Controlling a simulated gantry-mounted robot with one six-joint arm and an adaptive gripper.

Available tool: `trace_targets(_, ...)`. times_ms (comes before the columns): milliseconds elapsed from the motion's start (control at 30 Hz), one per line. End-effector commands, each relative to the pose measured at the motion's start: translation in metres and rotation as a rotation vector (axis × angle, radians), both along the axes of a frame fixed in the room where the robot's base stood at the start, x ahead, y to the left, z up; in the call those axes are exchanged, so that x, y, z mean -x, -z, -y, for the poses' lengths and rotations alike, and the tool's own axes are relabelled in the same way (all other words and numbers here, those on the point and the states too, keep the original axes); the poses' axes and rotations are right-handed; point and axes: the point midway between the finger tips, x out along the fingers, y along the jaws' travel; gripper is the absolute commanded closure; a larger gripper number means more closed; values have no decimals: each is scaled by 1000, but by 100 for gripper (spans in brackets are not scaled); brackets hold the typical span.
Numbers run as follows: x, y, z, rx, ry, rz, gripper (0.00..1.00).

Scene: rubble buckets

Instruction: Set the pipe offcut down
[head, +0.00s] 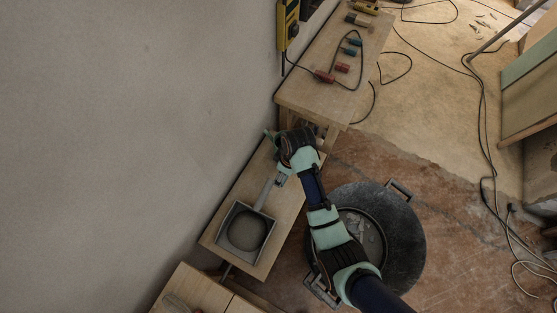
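My arm comes in from the lower right and reaches over the bucket to the low wooden bench (285,208). My gripper (281,178) is at the end of the arm, over the far part of the bench, small, dark and partly hidden by my own wrist. I cannot tell whether its fingers are open or shut, or whether they hold anything. I cannot make out the pipe offcut clearly. A small greenish bit (268,134) shows beside my wrist, too small to identify. A grey dustpan (226,240) with a dark round patch inside lies on the bench, its handle pointing towards my gripper.
A black bucket (408,235) with rubble (368,235) stands on the floor under my arm. A higher wooden table (310,92) beyond holds coloured connectors and a cable. The wall (130,110) closes the left side. Cables (484,130) trail at right.

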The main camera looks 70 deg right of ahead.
Motion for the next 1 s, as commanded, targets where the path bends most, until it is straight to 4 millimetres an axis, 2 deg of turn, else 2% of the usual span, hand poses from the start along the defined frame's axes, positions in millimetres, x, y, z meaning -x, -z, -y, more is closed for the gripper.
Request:
trace_targets(33,1,23,-1,-2,0,-3,36)
trace_targets(100,1,45,-1,-2,0,-2,36)
trace_targets(233,0,73,0,0,0,-1,36)
trace_targets(533,0,88,0,1,0,0,36)
trace_targets(733,0,124,0,0,0,0,36)
trace_targets(1000,0,124,0,1,0,0,36)
